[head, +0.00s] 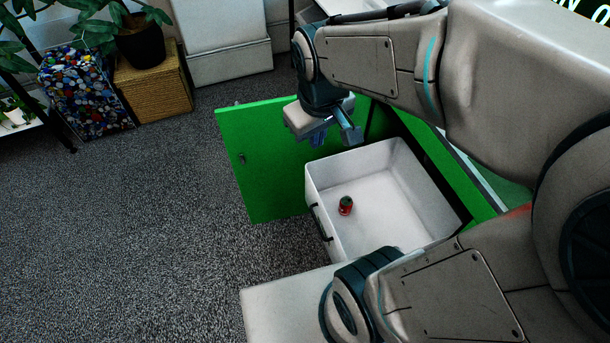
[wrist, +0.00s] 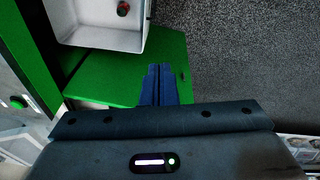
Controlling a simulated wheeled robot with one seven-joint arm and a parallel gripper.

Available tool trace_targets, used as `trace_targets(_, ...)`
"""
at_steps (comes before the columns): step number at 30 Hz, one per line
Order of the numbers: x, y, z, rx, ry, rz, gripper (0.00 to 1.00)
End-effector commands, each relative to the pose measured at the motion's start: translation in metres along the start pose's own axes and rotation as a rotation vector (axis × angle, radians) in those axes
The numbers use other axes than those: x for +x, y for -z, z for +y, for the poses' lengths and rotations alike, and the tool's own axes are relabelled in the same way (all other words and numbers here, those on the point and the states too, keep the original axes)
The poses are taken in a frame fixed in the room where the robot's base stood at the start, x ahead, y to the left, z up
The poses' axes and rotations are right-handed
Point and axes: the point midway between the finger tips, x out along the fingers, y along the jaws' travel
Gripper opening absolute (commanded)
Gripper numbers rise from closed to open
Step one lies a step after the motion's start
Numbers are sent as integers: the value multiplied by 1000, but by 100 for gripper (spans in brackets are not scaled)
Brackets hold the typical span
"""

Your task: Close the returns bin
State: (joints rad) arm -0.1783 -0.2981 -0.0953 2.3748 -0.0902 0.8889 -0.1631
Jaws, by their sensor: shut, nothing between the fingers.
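The returns bin appears to be the white open-topped bin (head: 385,240) standing out from a green cabinet (head: 470,190), with a dark handle (head: 322,222) on its front. A small red object with a green top (head: 345,205) lies inside; it also shows in the wrist view (wrist: 123,9). A green door panel (head: 250,185) stands open beside the bin, with a small knob on it. My gripper (head: 318,138) is over the panel, near the bin's far rim. Its fingers (wrist: 160,72) are together and empty, in front of the green panel (wrist: 125,75). I cannot tell if they touch it.
A wicker basket (head: 150,95), a plant pot (head: 140,45) and a speckled multicoloured box (head: 85,95) stand at the back left. A white cabinet (head: 225,40) stands at the back. The grey carpet (head: 140,230) on the left is clear.

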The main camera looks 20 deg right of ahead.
Motion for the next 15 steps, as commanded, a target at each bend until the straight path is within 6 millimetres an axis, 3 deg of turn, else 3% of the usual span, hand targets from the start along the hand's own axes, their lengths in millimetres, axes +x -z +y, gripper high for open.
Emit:
trace_targets(1,30,8,-2,-62,-3,-39,0)
trace_targets(8,118,43,-7,-338,-43,-189,0)
trace_targets(15,219,71,-21,-648,-114,-354,0)
